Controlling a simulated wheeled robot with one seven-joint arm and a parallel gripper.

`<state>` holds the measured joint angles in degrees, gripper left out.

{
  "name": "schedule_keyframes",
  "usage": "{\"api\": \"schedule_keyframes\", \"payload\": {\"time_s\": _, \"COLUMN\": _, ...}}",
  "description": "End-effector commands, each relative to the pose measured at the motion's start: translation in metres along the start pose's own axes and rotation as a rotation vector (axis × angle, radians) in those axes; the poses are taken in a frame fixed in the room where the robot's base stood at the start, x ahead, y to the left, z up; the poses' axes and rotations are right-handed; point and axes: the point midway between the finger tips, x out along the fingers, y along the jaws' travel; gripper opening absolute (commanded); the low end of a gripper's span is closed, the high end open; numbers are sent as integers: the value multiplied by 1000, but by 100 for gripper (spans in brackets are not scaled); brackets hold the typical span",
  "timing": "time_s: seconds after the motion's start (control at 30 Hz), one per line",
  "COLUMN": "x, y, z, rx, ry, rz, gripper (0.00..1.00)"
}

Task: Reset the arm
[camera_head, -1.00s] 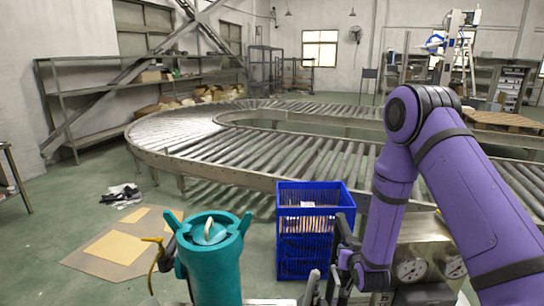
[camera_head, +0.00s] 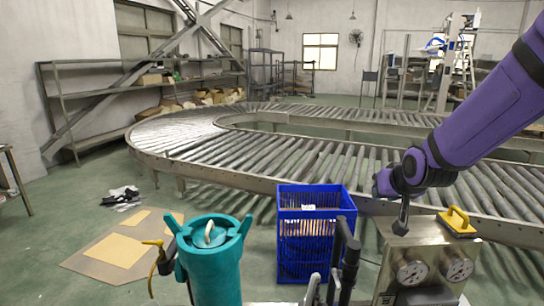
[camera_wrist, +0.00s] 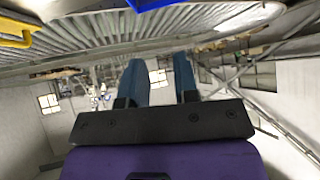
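My purple arm (camera_head: 500,105) enters the head view from the upper right and slopes down to the left. Its dark wrist joint is above the metal box with gauges, to the right of the blue crate. In the wrist view my gripper (camera_wrist: 159,62) shows two blue fingers standing apart, with nothing between them. In the head view the fingers cannot be made out clearly.
A blue crate (camera_head: 305,262), a teal canister (camera_head: 212,265) and a metal box with gauges (camera_head: 430,260) stand close in front. A yellow handle (camera_head: 457,220) is on the box. A roller conveyor (camera_head: 230,160) curves behind them. Cardboard (camera_head: 110,250) lies on the floor.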

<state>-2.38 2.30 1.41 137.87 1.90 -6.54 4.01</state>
Motion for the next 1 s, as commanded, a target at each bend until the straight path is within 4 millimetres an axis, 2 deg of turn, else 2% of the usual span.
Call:
{"api": "schedule_keyframes", "payload": {"time_s": 0.03, "x": -20, "y": 1, "z": -2, "rx": -3, "ry": -9, "rz": 3, "gripper": 28}}
{"api": "schedule_keyframes", "payload": {"time_s": 0.37, "x": -127, "y": 10, "z": 18, "rx": -23, "ry": -131, "rz": 23, "gripper": 28}}
{"api": "schedule_keyframes", "payload": {"time_s": 0.7, "x": -231, "y": 19, "z": 69, "rx": -40, "ry": -259, "rz": 42, "gripper": 28}}
{"api": "schedule_keyframes", "payload": {"time_s": 0.83, "x": -261, "y": 22, "z": 90, "rx": -44, "ry": -300, "rz": 48, "gripper": 28}}
{"api": "schedule_keyframes", "payload": {"time_s": 1.0, "x": -282, "y": 23, "z": 108, "rx": -46, "ry": -336, "rz": 52, "gripper": 28}}
